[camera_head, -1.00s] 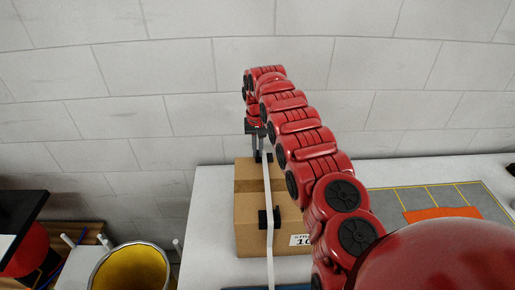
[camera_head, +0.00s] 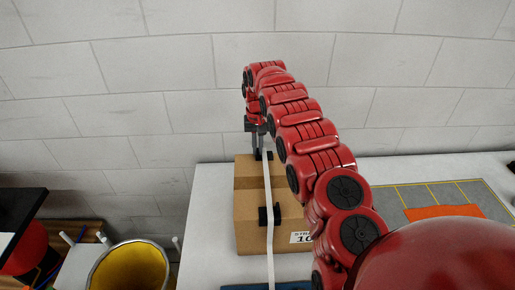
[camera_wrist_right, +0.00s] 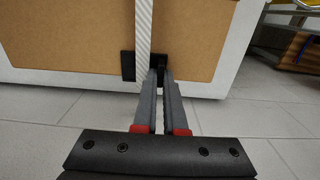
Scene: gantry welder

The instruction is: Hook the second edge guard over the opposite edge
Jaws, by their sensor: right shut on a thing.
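A brown cardboard box (camera_head: 285,225) stands on the white table. A white strap (camera_head: 268,190) runs lengthwise over it and also shows in the right wrist view (camera_wrist_right: 143,35). One black edge guard (camera_head: 269,216) sits at the near top edge, around the strap. My right gripper (camera_head: 258,154) is at the far top edge, pointing down. In the right wrist view my right gripper (camera_wrist_right: 157,80) is shut on the second black edge guard (camera_wrist_right: 128,66), which lies at the box edge beside the strap. Whether it is seated on the edge is unclear. My left gripper is out of view.
The white table (camera_head: 207,220) has free room left of the box. A grey mat with yellow lines and an orange patch (camera_head: 443,211) lies to the right. A yellow-lined bin (camera_head: 130,268) stands at lower left. A block wall rises behind.

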